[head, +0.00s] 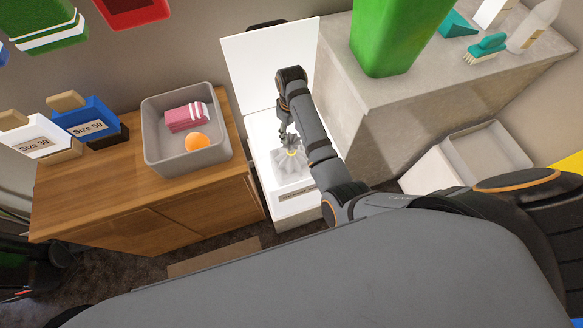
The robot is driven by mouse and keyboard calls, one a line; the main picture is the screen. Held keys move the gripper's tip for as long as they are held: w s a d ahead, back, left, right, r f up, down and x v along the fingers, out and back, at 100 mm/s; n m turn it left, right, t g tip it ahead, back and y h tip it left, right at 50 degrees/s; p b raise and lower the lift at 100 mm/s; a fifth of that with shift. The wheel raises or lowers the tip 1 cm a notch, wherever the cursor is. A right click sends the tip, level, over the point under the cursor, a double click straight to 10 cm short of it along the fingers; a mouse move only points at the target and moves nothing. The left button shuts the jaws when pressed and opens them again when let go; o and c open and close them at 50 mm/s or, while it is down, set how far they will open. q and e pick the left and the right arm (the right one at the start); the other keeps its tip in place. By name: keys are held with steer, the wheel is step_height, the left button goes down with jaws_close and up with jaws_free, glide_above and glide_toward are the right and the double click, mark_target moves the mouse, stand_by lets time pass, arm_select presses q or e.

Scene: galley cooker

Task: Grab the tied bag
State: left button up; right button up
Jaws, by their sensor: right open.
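The tied bag (292,167) is pale grey and gathered at its neck, with a small yellow tie. It sits in the opened white bin (298,207), whose lid (270,62) stands up behind it. My right gripper (288,140) points down just above the neck of the bag, open. My arm hides part of the bag's right side and of the bin. Whether the fingers are around the neck or only over it, I cannot tell. My left gripper is not in view.
A wooden cabinet (110,200) with a grey tub (152,135) stands to the left. The tub holds a pink striped item (182,118) and an orange ball (195,142). A grey stone counter (385,95) with a green bin (395,35) stands close on the right of my arm.

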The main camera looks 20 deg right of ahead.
mark_target(292, 140)
step_height(292, 140, down, 5)
steer(key=shift+r+b, duration=0.1)
steer(key=shift+b, duration=0.3)
steer(key=f, duration=0.3)
steer(key=f+b, duration=0.1)
steer(key=f, duration=0.1)
steer(key=shift+s+a+f, duration=0.1)
steer(key=shift+s+f, duration=0.05)
steer(key=shift+s, duration=0.2)
jaws_close()
